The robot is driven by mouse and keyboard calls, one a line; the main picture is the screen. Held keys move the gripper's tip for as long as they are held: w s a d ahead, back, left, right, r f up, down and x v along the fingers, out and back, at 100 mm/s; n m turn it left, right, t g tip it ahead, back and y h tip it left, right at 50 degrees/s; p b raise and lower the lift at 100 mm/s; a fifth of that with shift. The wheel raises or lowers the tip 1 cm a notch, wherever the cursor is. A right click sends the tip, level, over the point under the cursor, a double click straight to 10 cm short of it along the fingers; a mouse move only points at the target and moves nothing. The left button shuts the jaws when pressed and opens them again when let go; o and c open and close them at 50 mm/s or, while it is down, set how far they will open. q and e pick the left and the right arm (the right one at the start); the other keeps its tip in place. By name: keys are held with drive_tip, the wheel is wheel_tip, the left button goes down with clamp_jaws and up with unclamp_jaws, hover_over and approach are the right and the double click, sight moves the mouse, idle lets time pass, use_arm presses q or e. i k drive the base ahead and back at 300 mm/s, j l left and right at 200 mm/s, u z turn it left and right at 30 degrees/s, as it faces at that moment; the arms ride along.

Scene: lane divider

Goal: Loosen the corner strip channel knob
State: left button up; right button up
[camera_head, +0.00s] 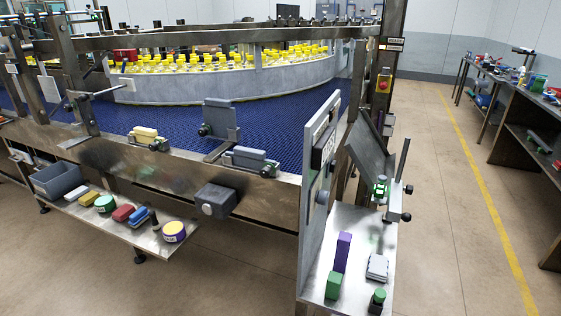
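Several dark knobs are in view, and I cannot tell which one belongs to the corner strip channel. One dark knob (203,131) sits at the lower left of an upright grey plate (220,117) on the conveyor's near edge. Another dark knob (229,161) is at the left end of a grey block (250,158) on the same edge. Two more, an upper knob (408,189) and a lower knob (405,217), are on the post fixture at the right. Whether any is tight or loose does not show. Neither of my grippers is in view.
The blue conveyor (270,125) carries yellow-capped bottles (210,60) behind a curved rail. A low shelf (160,235) holds a grey bin (58,180) and small items. A grey upright panel (312,220) borders the right-hand stand. The floor (440,230) right of it is clear.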

sight(265, 171)
drive_tip(key=i+j+z, duration=0.35)
drive_tip(key=i+j, duration=0.15)
drive_tip(key=i+j+z, duration=0.2)
drive_tip(key=j, duration=0.2)
drive_tip(key=i+j+z, duration=0.2)
drive_tip(key=j, duration=0.15)
drive_tip(key=i+j+z, duration=0.15)
drive_tip(key=j, duration=0.2)
drive_tip(key=i+j+z, duration=0.2)
drive_tip(key=j, duration=0.2)
drive_tip(key=j+z, duration=0.2)
drive_tip(key=j, duration=0.25)
